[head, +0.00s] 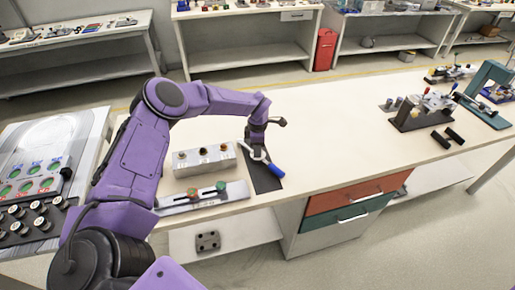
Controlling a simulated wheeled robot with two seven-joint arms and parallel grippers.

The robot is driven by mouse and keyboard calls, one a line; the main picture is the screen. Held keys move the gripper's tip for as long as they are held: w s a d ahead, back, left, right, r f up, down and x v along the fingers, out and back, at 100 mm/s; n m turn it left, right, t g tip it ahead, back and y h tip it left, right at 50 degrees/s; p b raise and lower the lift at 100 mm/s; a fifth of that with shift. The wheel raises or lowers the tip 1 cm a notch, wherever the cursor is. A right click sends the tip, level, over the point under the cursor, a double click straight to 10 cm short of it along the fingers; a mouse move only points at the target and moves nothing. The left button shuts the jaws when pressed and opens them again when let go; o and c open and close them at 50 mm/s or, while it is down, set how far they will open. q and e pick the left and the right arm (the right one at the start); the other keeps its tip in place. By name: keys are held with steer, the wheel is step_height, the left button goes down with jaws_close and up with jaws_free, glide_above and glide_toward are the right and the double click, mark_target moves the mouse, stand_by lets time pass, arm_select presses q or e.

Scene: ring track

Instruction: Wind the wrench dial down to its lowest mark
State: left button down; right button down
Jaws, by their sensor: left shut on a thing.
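A wrench with a blue handle (276,170) and a light metal body lies at the mat, directly under the gripper. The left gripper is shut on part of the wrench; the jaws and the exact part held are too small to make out. The wrench's dial and its marks cannot be read from here. My right gripper is not in view.
The bench top (330,140) is clear to the right, up to a black fixture (420,112).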

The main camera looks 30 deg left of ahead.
arm_select(q)
steer(key=shift+n+b, duration=0.8)
steer(key=shift+b, duration=0.05)
stand_by(0.5)
stand_by(1.1)
steer(key=c, duration=0.9)
jaws_free()
steer(key=shift+r, duration=0.1)
steer(key=shift+w+r, duration=0.1)
steer(key=shift+r, duration=0.2)
step_height(320, 180, up, 10)
steer(key=shift+f+b, duration=0.1)
steer(key=shift+b, duration=1.1)
